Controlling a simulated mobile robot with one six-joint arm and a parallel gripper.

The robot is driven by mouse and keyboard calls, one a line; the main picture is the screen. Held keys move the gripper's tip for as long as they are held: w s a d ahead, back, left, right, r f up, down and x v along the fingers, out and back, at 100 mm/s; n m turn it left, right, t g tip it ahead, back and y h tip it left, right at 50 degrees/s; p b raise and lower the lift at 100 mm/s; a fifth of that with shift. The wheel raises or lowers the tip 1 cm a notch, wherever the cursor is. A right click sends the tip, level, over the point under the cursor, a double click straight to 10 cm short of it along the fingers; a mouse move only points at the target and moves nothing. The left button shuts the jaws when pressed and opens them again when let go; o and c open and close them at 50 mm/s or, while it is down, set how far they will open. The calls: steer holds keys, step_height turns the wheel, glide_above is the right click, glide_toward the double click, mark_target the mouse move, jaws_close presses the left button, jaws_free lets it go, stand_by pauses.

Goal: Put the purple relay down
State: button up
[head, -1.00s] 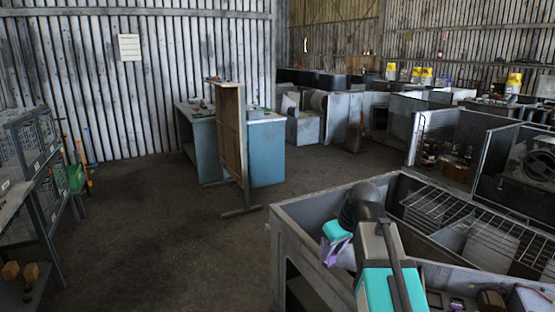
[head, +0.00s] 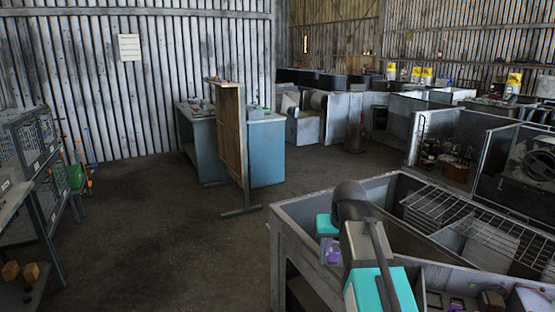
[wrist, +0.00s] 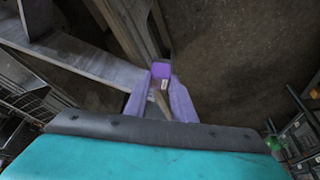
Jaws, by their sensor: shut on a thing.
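The purple relay (wrist: 161,70) is a small bright purple block with a pale lower part, seen in the wrist view. My gripper (wrist: 160,88) is shut on it, with a lavender finger on each side. In the head view my gripper (head: 328,250) is at the near left end of a grey open-topped housing (head: 300,238), and a small purple patch (head: 333,257) shows at its tip. My arm hides part of this area. I cannot tell how high the relay is above the surface below.
A wire rack (head: 470,215) lies across the housing to the right of my arm. Loose parts (head: 490,300) sit at its near right. A blue bench (head: 266,150) and wooden board (head: 230,130) stand farther back. Shelving (head: 35,180) is at the left; the floor (head: 150,220) between is clear.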

mark_target(337, 257)
steer(key=shift+s, duration=1.9)
